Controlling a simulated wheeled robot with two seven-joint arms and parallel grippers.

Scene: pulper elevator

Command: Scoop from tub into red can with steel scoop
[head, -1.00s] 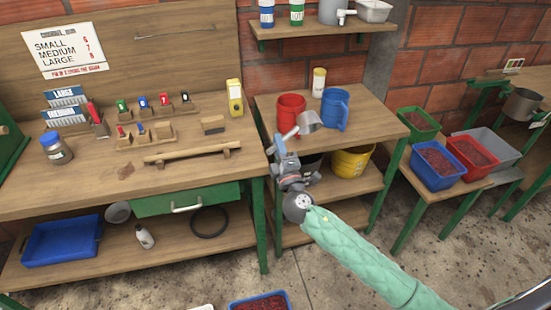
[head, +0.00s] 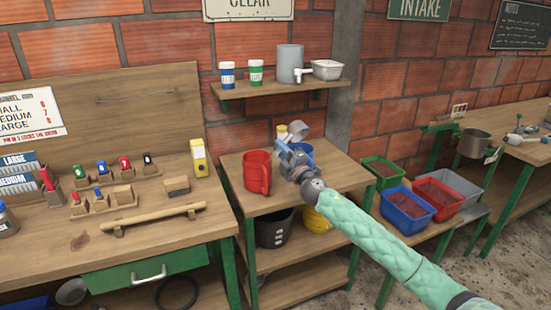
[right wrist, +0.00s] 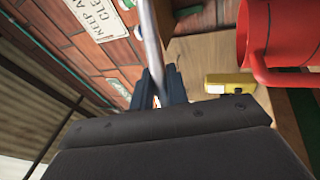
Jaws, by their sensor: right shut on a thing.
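My right gripper (head: 282,150) is shut on the handle of the steel scoop (head: 299,130). The handle also shows between its fingers (right wrist: 162,88) in the right wrist view (right wrist: 149,40). The scoop's cup is raised above the small table. The red can (head: 257,172) stands on that table, just left of the gripper and apart from it. It also shows at the upper right of the right wrist view (right wrist: 285,55). Blue (head: 408,210) and red (head: 440,200) tubs with dark red contents stand to the right. The scoop's inside cannot be judged. My left gripper is out of view.
A blue can (head: 303,147) is partly hidden behind my gripper, with a yellow-topped container (head: 281,131) near it. A green tub (head: 383,172) and a grey tub (head: 462,183) flank the blue and red tubs. A shelf (head: 280,90) hangs above the small table (head: 232,168).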

